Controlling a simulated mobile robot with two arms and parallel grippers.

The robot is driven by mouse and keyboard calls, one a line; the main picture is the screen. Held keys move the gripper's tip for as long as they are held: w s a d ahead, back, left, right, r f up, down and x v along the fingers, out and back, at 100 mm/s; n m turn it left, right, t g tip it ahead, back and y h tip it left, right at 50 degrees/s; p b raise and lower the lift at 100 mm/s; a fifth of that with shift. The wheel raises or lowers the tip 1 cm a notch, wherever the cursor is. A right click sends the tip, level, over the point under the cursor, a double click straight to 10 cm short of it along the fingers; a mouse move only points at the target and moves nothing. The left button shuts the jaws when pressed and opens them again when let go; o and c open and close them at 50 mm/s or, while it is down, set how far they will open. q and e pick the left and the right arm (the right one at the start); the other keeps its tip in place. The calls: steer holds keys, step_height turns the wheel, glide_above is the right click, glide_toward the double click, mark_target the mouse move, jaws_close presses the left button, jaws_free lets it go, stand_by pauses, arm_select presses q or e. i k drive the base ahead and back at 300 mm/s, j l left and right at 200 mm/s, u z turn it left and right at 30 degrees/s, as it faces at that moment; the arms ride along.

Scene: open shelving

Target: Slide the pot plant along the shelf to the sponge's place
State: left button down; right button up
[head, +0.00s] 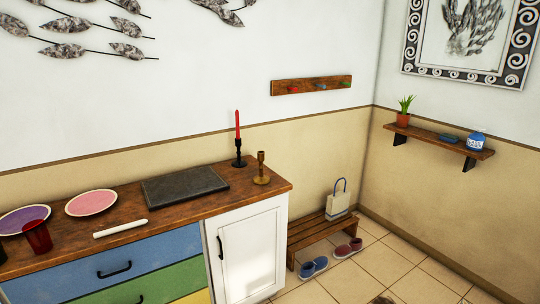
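The pot plant (404,112), green leaves in a small terracotta pot, stands upright at the left end of a wooden wall shelf (425,130) on the right wall. A small flat blue thing (448,138), which looks like the sponge, lies on the shelf to the right of the plant. A stretch of bare shelf lies between them. Neither of my grippers is in view.
A blue jar with a white label (476,141) stands near the shelf's right end, just beyond the flat blue thing. A low bench (318,229) with a bag (338,205) and shoes stands below left. A wooden-topped cabinet (252,250) fills the left.

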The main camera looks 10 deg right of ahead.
mark_target(403, 118)
steer(key=i+l+z, duration=0.25)
steer(key=i+z, duration=0.15)
steer(key=i+l+z, duration=0.1)
steer(key=i+z, duration=0.65)
steer(key=i+j+z, duration=0.25)
steer(key=i+z, duration=0.15)
steer(key=i, duration=0.15)
